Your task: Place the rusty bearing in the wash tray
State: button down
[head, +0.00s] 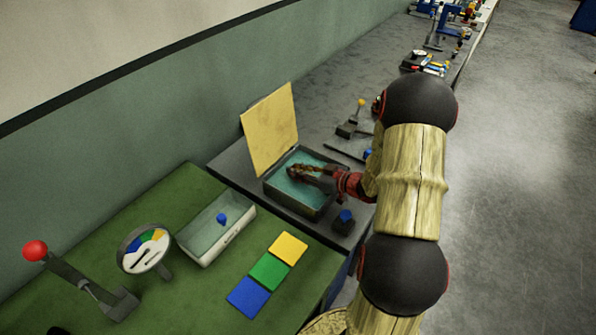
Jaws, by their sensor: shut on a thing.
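My gripper (299,171) reaches in from the right, over a dark open box (291,206) with a teal inside and a raised yellow lid (269,128). It is shut on a small brownish thing, likely the rusty bearing, mostly hidden by the dark fingers. I cannot tell whether it touches the box floor. A pale shallow tray (232,237) with a teal inside stands on the green bench to the left. A blue knob-like thing (221,219) shows in it. No label tells me which of the two is the wash tray.
A dial gauge (144,250) and a red-knobbed lever (80,280) stand at the left. Yellow, green and blue squares (269,271) lie on the green bench. A blue-topped knob (344,219) is beside the box. The floor at right is clear.

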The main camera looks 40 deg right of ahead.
jog(key=shift+f, duration=0.55)
jog(key=c, duration=1.6)
grip_release()
jog(key=shift+f, duration=0.1)
jog(key=shift+c, duration=0.2)
